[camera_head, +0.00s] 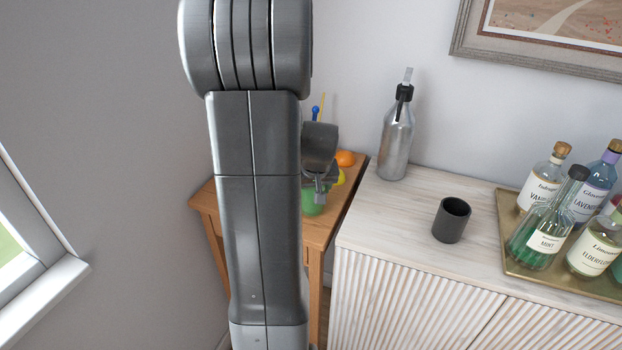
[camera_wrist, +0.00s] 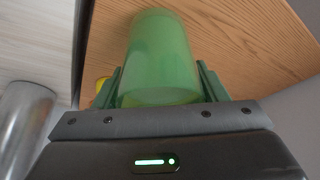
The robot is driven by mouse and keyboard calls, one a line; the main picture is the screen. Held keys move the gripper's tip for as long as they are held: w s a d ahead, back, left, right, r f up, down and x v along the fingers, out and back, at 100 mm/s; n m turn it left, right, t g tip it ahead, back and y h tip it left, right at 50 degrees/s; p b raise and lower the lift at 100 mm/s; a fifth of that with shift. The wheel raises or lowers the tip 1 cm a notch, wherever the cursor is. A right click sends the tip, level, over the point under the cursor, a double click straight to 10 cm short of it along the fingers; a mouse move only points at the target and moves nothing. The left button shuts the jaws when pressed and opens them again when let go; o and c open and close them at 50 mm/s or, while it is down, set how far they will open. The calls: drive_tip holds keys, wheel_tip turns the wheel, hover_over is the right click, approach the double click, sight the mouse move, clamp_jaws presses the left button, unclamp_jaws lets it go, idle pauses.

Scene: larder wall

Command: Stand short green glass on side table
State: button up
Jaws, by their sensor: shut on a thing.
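The short green glass (camera_wrist: 160,58) is held in my gripper (camera_wrist: 160,85), with a finger on each side of it in the wrist view. In the head view the glass (camera_head: 312,203) shows only in part beside my arm, below my gripper (camera_head: 319,188). The wooden side table (camera_head: 328,228) lies under and around the glass; in the wrist view its wood top (camera_wrist: 245,45) fills the background. I cannot tell whether the glass touches the tabletop. My arm hides much of the table in the head view.
An orange fruit (camera_head: 345,158) and a yellow one (camera_head: 340,177) are on the side table close to the glass. The white sideboard (camera_head: 400,235) adjoins on the right, with a silver bottle (camera_head: 396,140), a dark cup (camera_head: 451,220) and a brass tray (camera_head: 508,225) of bottles.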

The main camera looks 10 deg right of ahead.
drive_tip(key=shift+f, duration=0.4)
drive_tip(key=shift+f, duration=0.2)
drive_tip(key=o, duration=1.4)
drive_tip(key=shift+o, duration=0.2)
drive_tip(key=shift+r, duration=0.1)
drive_tip(key=shift+s+r, duration=0.1)
drive_tip(key=shift+r, duration=0.25)
drive_tip(key=v, duration=1.1)
drive_tip(key=shift+s+r, duration=0.15)
drive_tip(key=shift+r, duration=0.1)
